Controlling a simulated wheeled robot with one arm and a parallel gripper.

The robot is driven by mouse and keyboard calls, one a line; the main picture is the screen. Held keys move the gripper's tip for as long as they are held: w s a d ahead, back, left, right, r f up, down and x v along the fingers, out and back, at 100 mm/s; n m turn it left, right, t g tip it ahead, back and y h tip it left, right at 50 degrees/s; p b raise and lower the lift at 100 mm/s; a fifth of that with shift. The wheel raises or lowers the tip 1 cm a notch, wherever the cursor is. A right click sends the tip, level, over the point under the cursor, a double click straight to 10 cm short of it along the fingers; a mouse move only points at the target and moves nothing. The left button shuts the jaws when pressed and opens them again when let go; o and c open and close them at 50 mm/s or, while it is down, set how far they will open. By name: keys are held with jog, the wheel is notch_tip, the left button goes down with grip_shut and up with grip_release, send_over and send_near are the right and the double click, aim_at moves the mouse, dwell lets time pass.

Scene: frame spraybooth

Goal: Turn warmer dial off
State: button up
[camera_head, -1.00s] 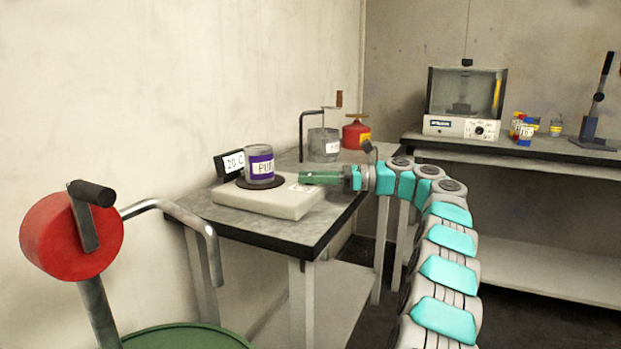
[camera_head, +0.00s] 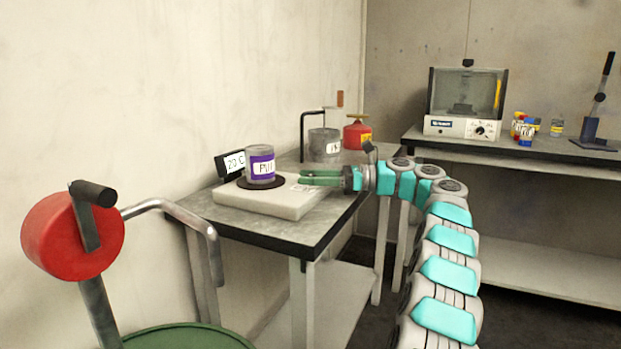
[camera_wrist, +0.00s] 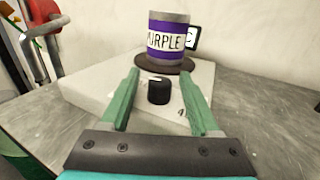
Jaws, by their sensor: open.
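The warmer (camera_head: 268,201) is a flat white box on the grey table. A can with a purple label (camera_head: 260,164) stands on its round dark plate. In the wrist view the black dial (camera_wrist: 158,91) is on the front of the warmer (camera_wrist: 88,82), with the can (camera_wrist: 168,38) behind it. My gripper (camera_head: 308,178) is at the right end of the warmer. In the wrist view my gripper (camera_wrist: 160,88) is open, with one green finger on each side of the dial. I cannot tell whether a finger touches it. The dial is not clear in the head view.
A display reading 20 C (camera_head: 232,162) stands behind the warmer. A grey pot (camera_head: 323,145) and red can (camera_head: 356,134) stand farther back on the table (camera_head: 262,232). A red drum with a crank (camera_head: 70,232) is at left. A boxy machine (camera_head: 464,103) stands on the back bench.

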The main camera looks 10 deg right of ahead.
jog(key=v, duration=0.6)
jog(key=shift+v, duration=0.9)
jog(key=shift+s, duration=0.1)
